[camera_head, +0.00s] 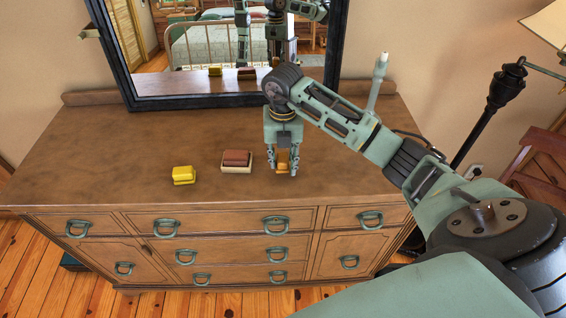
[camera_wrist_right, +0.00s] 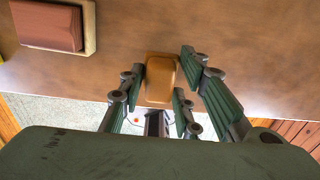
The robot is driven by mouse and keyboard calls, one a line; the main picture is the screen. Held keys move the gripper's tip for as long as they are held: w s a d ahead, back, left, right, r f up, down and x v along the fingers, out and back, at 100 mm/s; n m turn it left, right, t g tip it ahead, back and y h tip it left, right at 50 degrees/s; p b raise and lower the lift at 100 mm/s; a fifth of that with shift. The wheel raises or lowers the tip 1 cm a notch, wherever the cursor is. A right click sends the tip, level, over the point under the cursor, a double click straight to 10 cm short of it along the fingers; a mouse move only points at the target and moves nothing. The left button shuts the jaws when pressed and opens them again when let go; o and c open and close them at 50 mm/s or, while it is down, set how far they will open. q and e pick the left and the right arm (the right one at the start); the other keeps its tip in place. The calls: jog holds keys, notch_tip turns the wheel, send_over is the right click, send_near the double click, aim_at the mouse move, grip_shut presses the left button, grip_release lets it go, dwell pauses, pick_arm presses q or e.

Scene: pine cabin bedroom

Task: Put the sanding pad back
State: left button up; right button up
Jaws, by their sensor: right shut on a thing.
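My right gripper (camera_head: 282,172) points down low over the wooden dresser top (camera_head: 130,143). It is shut on a small orange block (camera_head: 284,160), which also shows between the fingers in the wrist view (camera_wrist_right: 160,78). I cannot tell whether the block touches the wood. A brick-red block (camera_head: 236,157) sits in a shallow beige tray (camera_head: 237,170) just left of the gripper; both show at the wrist view's upper left. A yellow block (camera_head: 183,175) stands further left. I cannot tell by looks which block is the sanding pad. My left gripper is not directly in view.
A dark-framed mirror (camera_head: 335,50) stands at the back of the dresser and reflects the blocks and my arms. A pale slender object (camera_head: 378,80) rises behind my right arm. A lamp (camera_head: 500,85) stands at right. The dresser's left side is clear.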

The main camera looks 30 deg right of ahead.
aim_at(283, 167)
notch_tip(283, 167, down, 2)
jog(key=shift+f+p, duration=0.2)
jog(key=shift+p, duration=0.25)
jog(key=shift+f, duration=0.25)
pick_arm(q)
jog(key=shift+a+r, duration=0.5)
jog(key=shift+r, duration=0.15)
pick_arm(e)
jog(key=shift+f, duration=0.2)
jog(key=o, duration=1)
pick_arm(q)
jog(key=shift+w+f, duration=0.1)
jog(key=shift+w, duration=0.1)
